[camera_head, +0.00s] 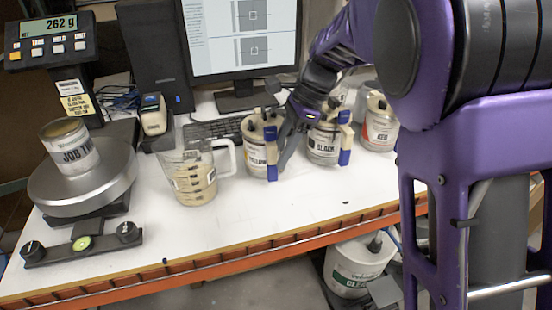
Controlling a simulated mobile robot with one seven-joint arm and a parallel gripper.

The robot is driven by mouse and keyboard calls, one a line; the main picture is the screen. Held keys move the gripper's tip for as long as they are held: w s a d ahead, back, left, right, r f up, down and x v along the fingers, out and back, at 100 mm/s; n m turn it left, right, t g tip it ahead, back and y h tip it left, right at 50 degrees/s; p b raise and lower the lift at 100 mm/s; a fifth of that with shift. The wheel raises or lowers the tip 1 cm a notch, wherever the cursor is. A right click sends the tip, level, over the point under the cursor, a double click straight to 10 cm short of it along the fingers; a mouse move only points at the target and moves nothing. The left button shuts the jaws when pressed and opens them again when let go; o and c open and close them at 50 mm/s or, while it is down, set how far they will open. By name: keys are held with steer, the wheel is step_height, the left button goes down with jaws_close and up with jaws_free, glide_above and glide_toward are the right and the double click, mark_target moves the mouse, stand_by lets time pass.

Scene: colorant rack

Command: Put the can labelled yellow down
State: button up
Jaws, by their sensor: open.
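The can labelled yellow (255,160) stands upright on the white bench, right of the clear jug. A beige strip with a blue end stands at its right side and hides part of its label. My gripper (288,143) is open, reaching down from the upper right between the yellow can and the black can (323,146). Its dark finger is close to the yellow can's right side; I cannot tell whether it touches. The far finger is mostly hidden.
A clear jug (197,176) with beige contents stands left of the yellow can. A red-labelled can (380,130) is at the right. The scale (100,178) holds a job tin (70,150). The keyboard (215,128) and monitor (240,40) are behind. The front bench is clear.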

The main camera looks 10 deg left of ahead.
steer(key=p+v, duration=0.1)
steer(key=v, duration=0.7)
steer(key=shift+d+r, duration=0.2)
steer(key=shift+r, duration=0.05)
steer(key=shift+w, duration=0.1)
